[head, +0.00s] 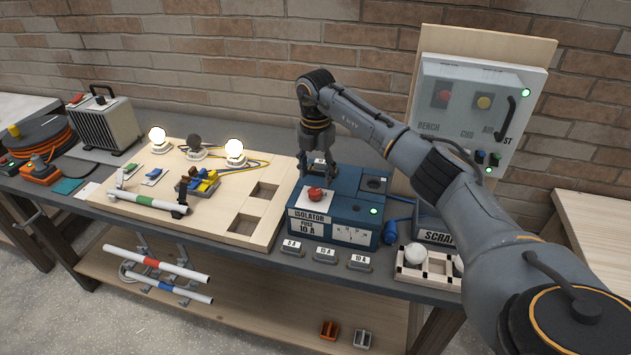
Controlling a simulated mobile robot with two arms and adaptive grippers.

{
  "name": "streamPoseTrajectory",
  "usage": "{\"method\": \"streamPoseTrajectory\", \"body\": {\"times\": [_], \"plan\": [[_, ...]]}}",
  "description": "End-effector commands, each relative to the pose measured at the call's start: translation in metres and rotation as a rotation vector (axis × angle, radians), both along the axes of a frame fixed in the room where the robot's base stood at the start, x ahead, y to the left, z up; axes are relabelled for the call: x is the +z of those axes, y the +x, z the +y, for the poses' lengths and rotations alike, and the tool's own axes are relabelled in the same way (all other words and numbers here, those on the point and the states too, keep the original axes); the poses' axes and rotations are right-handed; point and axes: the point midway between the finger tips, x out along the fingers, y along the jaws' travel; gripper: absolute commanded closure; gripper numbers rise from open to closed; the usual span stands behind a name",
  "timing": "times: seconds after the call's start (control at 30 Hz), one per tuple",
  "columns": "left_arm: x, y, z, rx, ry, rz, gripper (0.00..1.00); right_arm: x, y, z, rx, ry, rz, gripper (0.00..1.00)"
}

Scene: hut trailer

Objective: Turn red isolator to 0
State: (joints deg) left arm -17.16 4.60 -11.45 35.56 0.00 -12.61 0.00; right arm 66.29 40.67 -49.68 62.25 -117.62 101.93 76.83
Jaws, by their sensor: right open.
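The red isolator knob (314,194) sits on a white plate on top of the blue isolator box (344,192). The box's front is labelled "ISOLATOR" and "FUSE 10 A", with a dial meter and a lit green lamp (374,211). The knob's exact pointing and any 0 mark are too small to read. My right gripper (317,172) points down just above and behind the knob, its fingers apart and empty. Whether a finger touches the knob I cannot tell. My left gripper is not in view.
A grey wall panel (470,115) and a scrap bin (438,236) stand right. A white-topped holder (412,273) is at the front edge.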

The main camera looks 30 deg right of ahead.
Motion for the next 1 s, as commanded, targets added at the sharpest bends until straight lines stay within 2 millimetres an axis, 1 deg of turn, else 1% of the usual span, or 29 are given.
{"method": "streamPoseTrajectory", "body": {"times": [0.03, 0.1, 0.2, 0.3, 0.43, 0.67, 0.7, 0.77, 0.8, 0.87, 0.9, 0.93, 1.0], "plan": [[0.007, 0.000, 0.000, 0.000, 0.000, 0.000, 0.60, -0.008, -0.001, 0.001, 0.000, 0.001, 0.005, 0.45], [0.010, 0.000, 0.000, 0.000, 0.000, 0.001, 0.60, -0.020, -0.001, 0.000, 0.000, 0.001, 0.005, 0.45], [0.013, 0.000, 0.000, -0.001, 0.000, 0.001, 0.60, -0.033, 0.000, 0.001, -0.001, 0.001, 0.003, 0.45], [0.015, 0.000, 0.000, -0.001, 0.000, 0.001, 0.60, -0.042, 0.000, 0.001, 0.000, 0.002, 0.001, 0.45], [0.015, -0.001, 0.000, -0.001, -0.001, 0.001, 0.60, -0.047, 0.000, 0.001, 0.001, 0.001, 0.000, 0.45], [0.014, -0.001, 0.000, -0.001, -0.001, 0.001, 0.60, -0.047, 0.000, 0.001, 0.001, 0.002, -0.001, 0.45], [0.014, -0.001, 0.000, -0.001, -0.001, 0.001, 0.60, -0.047, 0.000, 0.001, 0.001, 0.002, -0.001, 0.53], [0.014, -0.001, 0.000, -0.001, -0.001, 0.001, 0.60, -0.047, 0.000, 0.001, 0.001, 0.002, -0.001, 0.65], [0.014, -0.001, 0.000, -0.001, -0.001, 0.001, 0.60, -0.047, 0.000, 0.001, 0.001, 0.002, -0.001, 0.73], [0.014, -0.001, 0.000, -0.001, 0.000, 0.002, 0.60, -0.047, 0.000, 0.001, 0.001, 0.002, -0.001, 0.85], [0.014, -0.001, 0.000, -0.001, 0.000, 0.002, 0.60, -0.047, 0.000, 0.001, 0.001, 0.002, -0.001, 0.93], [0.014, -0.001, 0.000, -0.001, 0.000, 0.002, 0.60, -0.047, 0.000, 0.001, 0.001, 0.002, -0.001, 0.99], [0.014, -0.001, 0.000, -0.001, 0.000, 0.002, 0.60, -0.047, 0.000, 0.001, 0.001, 0.002, -0.001, 0.99]]}}
